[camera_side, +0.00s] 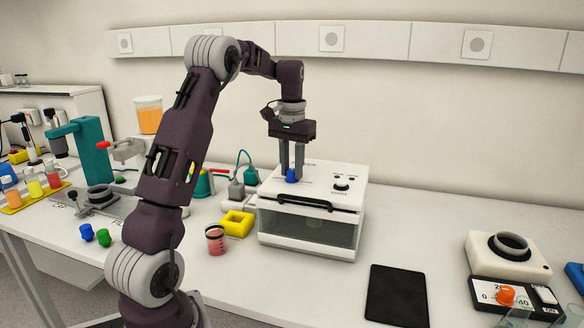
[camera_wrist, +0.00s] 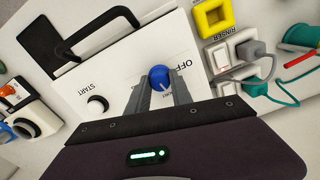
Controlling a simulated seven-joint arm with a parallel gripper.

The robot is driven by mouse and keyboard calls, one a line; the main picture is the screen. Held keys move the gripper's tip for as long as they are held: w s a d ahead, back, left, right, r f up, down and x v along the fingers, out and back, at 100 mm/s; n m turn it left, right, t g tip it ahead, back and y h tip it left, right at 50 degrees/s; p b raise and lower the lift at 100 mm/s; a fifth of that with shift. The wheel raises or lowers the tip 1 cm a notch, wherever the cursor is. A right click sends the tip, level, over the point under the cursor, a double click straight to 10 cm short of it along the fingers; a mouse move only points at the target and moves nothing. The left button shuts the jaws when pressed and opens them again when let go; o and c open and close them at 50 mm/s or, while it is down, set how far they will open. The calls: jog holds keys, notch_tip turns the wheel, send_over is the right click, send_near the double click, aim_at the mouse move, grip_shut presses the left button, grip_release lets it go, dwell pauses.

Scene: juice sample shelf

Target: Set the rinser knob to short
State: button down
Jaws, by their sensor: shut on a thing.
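The rinser is a white box with a clear front and black handle (camera_side: 312,202); its top panel (camera_wrist: 125,72) fills the middle of the wrist view. The blue knob (camera_side: 291,176) stands on that panel and also shows in the wrist view (camera_wrist: 159,74). My gripper (camera_side: 291,168) points down, its two grey fingers shut on the knob from both sides. An OFF label shows beside the knob; the other labels are partly hidden by my fingers. I cannot clearly tell which label the knob's pale mark faces.
A yellow block (camera_side: 237,223), a red cup (camera_side: 215,240) and a socket block with plugs (camera_wrist: 232,55) stand close by. A black pad (camera_side: 397,294) lies front right, with bare table around it.

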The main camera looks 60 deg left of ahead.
aim_at(292, 171)
jog(key=shift+m, duration=1.1)
jog(key=c, duration=1.1)
grip_release()
jog(key=shift+c, duration=0.2)
notch_tip(292, 171, up, 7)
jog(key=shift+f, duration=0.1)
jog(key=shift+r, duration=0.2)
jog(key=shift+d, duration=0.1)
